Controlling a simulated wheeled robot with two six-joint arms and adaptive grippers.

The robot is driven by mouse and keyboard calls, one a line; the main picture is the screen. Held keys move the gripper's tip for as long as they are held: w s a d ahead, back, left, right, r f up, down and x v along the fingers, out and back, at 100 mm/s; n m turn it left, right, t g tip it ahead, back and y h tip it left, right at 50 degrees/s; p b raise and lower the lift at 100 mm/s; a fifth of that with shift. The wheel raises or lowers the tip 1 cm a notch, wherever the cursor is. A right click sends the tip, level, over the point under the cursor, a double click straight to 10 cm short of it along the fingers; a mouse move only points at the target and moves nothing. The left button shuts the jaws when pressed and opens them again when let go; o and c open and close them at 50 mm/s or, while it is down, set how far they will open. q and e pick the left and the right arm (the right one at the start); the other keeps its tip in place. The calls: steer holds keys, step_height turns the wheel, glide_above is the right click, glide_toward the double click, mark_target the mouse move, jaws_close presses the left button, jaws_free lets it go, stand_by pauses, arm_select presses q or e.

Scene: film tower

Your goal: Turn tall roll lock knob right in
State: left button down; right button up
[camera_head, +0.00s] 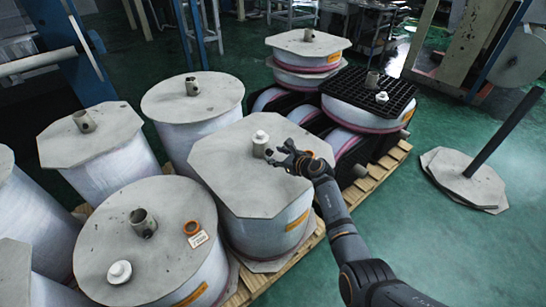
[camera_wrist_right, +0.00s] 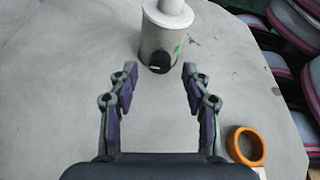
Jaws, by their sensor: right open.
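The tall roll (camera_head: 215,160) stands in the middle of the head view under a grey octagonal top plate. A light core piece with a white cap (camera_head: 260,140) stands upright on the plate. In the right wrist view the core piece (camera_wrist_right: 162,38) has a green mark and a round dark lock knob (camera_wrist_right: 158,66) low on the side facing me. My right gripper (camera_head: 273,155) is low over the plate beside the core piece. In the wrist view its open fingers (camera_wrist_right: 158,85) lie left and right of the knob, short of it and empty. My left gripper is out of view.
An orange ring (camera_wrist_right: 246,146) lies on the plate near my right gripper. Other wrapped rolls (camera_head: 195,110) crowd the left and front, several with upright core stubs. A black grid (camera_head: 365,97) covers rolls behind. Open green floor (camera_head: 450,130) lies to the right.

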steer(key=shift+b+x, duration=0.3)
steer(key=shift+x, duration=0.85)
jaws_close()
steer(key=shift+d, duration=0.1)
